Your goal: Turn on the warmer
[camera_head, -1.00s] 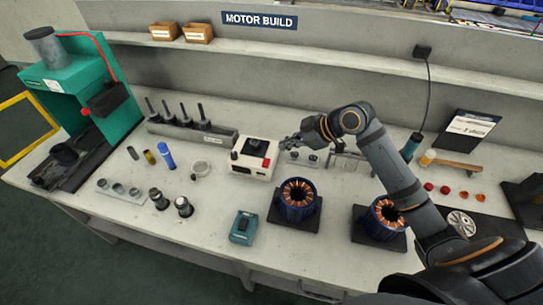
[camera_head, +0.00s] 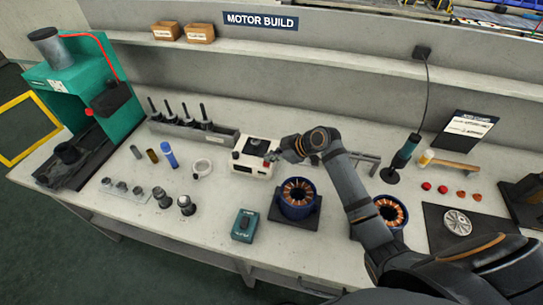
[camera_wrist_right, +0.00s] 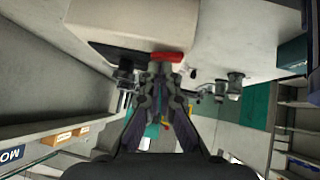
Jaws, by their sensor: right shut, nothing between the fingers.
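The warmer, a cream box with a dark top plate, stands at the middle of the bench in the head view (camera_head: 243,168). Its cream body fills the upper part of the right wrist view (camera_wrist_right: 130,22), with a red switch (camera_wrist_right: 168,57) on its edge. My right gripper (camera_head: 272,157) is shut and empty at the warmer's right side. In the right wrist view its fingertips (camera_wrist_right: 161,68) are at the red switch, and I cannot tell if they touch it. The tips hide part of the switch. My left gripper is not in view.
Two copper-wound stators stand on dark pads, one (camera_head: 297,197) in front of the warmer and one (camera_head: 391,210) beside my right arm. A teal box (camera_head: 245,226) lies at the front. A rack of dark pegs (camera_head: 192,130) stands left of the warmer.

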